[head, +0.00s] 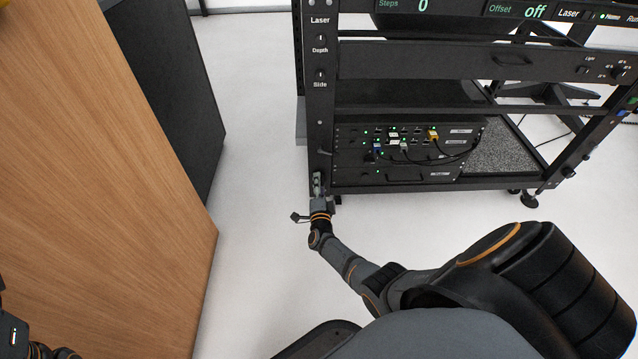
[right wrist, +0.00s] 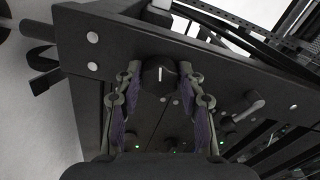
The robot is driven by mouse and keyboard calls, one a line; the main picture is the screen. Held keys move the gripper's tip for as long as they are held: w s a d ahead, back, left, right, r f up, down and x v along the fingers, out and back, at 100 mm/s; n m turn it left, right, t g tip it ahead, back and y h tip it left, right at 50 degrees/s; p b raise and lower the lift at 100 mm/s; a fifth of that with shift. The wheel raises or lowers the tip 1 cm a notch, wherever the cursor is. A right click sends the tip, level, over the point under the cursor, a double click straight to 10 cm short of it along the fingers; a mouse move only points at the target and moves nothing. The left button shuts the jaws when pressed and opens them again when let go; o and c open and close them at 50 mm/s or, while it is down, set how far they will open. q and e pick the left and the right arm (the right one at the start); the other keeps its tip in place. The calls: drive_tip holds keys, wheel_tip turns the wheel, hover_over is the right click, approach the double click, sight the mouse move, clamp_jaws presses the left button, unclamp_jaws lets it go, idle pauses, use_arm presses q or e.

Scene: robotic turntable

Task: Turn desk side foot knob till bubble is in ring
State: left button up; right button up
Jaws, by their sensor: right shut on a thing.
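The black round knob (right wrist: 159,76) with a white line mark sits on the dark frame post in the right wrist view, its mark pointing straight up in the picture. My right gripper (right wrist: 160,84) has one finger on each side of this knob and is shut on it. In the head view my right gripper (head: 318,186) is at the lower end of the rack's near left post and hides the knob. I cannot make out a bubble or ring in either view. My left gripper is not in view; only parts of my left arm show at the lower left.
The black rack (head: 395,99) holds a shelf of boxes with cables and green lights (head: 412,150). A small lever (right wrist: 243,107) stands right of the knob. A wooden panel (head: 110,190) fills the left. White floor (head: 255,150) lies between.

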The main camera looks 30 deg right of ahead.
drive_tip(key=n, duration=0.8)
drive_tip(key=n+p, duration=0.1)
drive_tip(key=n, duration=0.7)
drive_tip(key=n+p, duration=0.1)
drive_tip(key=n, duration=0.7)
drive_tip(key=shift+s+d+f, duration=0.15)
drive_tip(key=shift+s+d, duration=0.05)
drive_tip(key=shift+d, duration=0.05)
idle(0.4)
drive_tip(key=o, duration=1.1)
drive_tip(key=shift+o, duration=0.2)
